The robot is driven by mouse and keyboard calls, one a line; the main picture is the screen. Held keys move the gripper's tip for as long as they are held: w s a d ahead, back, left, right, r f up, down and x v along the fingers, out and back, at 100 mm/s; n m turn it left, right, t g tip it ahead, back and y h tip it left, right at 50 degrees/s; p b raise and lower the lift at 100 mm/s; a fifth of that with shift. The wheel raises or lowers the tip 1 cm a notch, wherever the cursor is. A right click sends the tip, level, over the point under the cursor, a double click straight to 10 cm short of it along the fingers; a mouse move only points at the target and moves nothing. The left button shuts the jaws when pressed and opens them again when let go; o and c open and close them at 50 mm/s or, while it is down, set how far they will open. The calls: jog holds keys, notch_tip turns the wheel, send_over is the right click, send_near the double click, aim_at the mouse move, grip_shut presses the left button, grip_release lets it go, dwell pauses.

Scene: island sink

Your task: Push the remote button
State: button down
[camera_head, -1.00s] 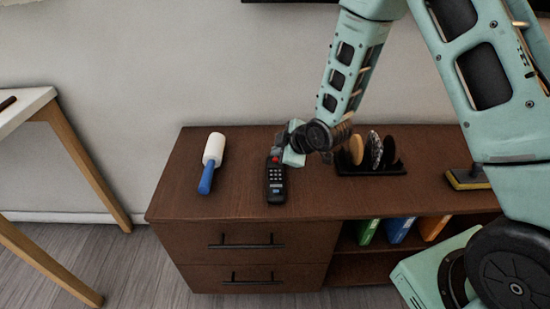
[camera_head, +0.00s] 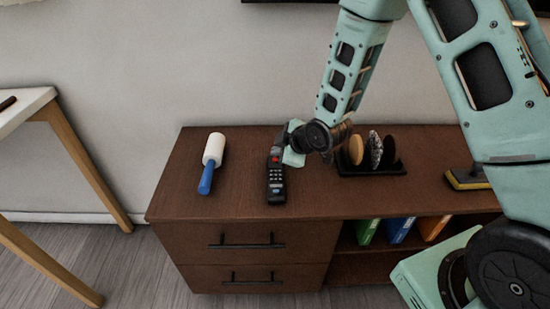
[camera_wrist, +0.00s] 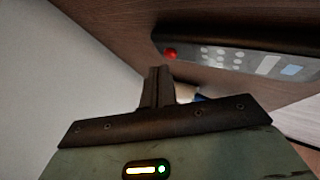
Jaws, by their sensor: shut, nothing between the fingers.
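The black remote (camera_head: 276,182) lies on the brown cabinet top, its red button (camera_head: 275,159) at the far end. In the wrist view the remote (camera_wrist: 240,55) crosses the upper right, with its red button (camera_wrist: 171,53) at the near left end. My gripper (camera_wrist: 160,72) is shut and empty. Its fingertips are just below the red button in the wrist picture, with a gap in the picture between them. In the head view my gripper is beside the remote's far end, and its fingertips are hard to make out.
A lint roller (camera_head: 213,150) with a blue handle lies left of the remote. A black rack (camera_head: 372,171) with round discs stands to the right, and a yellow-edged brush (camera_head: 467,179) lies farther right. The cabinet top (camera_head: 240,190) around the remote is clear.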

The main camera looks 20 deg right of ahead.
jog(key=shift+f, duration=0.15)
jog(key=shift+f+b, duration=0.3)
jog(key=shift+b, duration=0.1)
jog(key=shift+f, duration=0.15)
dwell(0.4)
jog(key=shift+r+p, duration=0.3)
jog(key=shift+r, duration=0.3)
jog(key=shift+r, duration=0.15)
notch_tip(320, 180, up, 6)
jog(key=p, duration=0.4)
